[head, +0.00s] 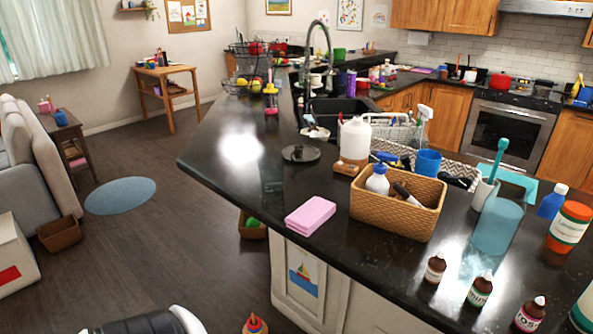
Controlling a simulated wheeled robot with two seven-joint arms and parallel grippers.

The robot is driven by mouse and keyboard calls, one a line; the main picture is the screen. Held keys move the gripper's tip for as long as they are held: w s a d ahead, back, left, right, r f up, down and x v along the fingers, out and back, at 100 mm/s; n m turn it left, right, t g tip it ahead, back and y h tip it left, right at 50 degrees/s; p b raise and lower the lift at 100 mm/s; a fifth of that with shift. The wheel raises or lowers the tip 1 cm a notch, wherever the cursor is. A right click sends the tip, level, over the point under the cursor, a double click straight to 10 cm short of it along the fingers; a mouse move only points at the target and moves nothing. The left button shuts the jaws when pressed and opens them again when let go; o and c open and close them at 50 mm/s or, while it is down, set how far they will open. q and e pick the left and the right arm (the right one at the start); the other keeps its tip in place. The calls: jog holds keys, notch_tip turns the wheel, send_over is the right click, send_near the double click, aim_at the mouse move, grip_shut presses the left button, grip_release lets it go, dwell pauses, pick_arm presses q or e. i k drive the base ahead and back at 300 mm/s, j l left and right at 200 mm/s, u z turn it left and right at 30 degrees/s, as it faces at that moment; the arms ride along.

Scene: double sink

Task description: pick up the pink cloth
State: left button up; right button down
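The pink cloth (310,216) lies folded into a flat, thick rectangle on the black countertop (225,165), close to its front edge and left of the wicker basket. It is fully visible and nothing touches it from above. Neither of my grippers is in view. A black and white part at the bottom left edge looks like a link of my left arm; its gripper does not show.
The wicker basket (398,215) with bottles stands just right of the cloth. A large white jug (355,140) and a dark round dish (300,153) are behind it. Small brown bottles (480,290) stand at the front right. The counter left of the cloth is clear.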

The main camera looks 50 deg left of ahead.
aim_at(305, 220)
jog(key=u, duration=1.55)
jog(key=k+l+u, duration=0.25)
jog(key=i+l, duration=0.05)
jog(key=i, duration=0.05)
